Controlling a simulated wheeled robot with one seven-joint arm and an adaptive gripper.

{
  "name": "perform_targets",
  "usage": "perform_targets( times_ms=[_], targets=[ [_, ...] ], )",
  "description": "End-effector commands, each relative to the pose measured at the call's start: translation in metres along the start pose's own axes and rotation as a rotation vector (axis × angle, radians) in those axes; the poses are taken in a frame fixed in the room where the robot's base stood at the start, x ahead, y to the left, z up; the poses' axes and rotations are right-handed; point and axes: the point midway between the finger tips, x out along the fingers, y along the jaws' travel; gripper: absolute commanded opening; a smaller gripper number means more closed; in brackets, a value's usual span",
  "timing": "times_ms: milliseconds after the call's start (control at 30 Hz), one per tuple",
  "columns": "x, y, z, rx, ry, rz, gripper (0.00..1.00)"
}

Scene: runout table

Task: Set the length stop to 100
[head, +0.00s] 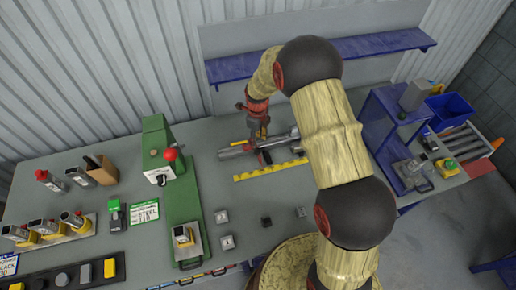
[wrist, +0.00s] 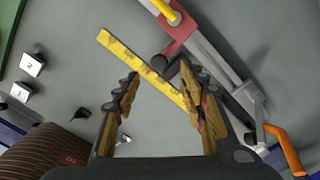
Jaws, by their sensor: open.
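A silver rail (head: 238,148) lies on the grey table with a yellow scale strip (head: 270,171) along its near side. In the wrist view the rail (wrist: 215,65) runs diagonally and carries a red stop block (wrist: 178,27) with a yellow handle. A dark round knob (wrist: 161,66) sticks out beside the block. The yellow scale (wrist: 122,52) shows, but its numbers are too small to read. My gripper (head: 260,136) is above the rail, close to the stop. In the wrist view my gripper (wrist: 160,75) is open and empty, its fingers straddling the scale.
A green machine (head: 158,150) with a red knob stands left of the rail. Small numbered blocks (head: 222,216) lie in front. An orange lever (wrist: 285,150) is at the rail's end in the wrist view. A blue stand (head: 385,125) is at the right, a blue shelf (head: 320,60) behind.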

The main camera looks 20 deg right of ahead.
Motion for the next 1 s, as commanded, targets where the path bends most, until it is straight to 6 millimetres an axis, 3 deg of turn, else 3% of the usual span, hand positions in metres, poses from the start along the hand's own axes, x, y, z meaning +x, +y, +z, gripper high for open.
perform_targets(
  times_ms=[300, 500, 833, 1000],
  targets=[
    [0.048, 0.001, -0.001, -0.003, 0.003, 0.003, 0.42],
    [0.066, 0.001, -0.001, -0.004, 0.002, 0.002, 0.42],
    [0.07, 0.001, -0.001, -0.004, 0.001, 0.001, 0.42],
    [0.07, 0.001, -0.001, -0.004, 0.001, 0.001, 0.32]
  ],
)
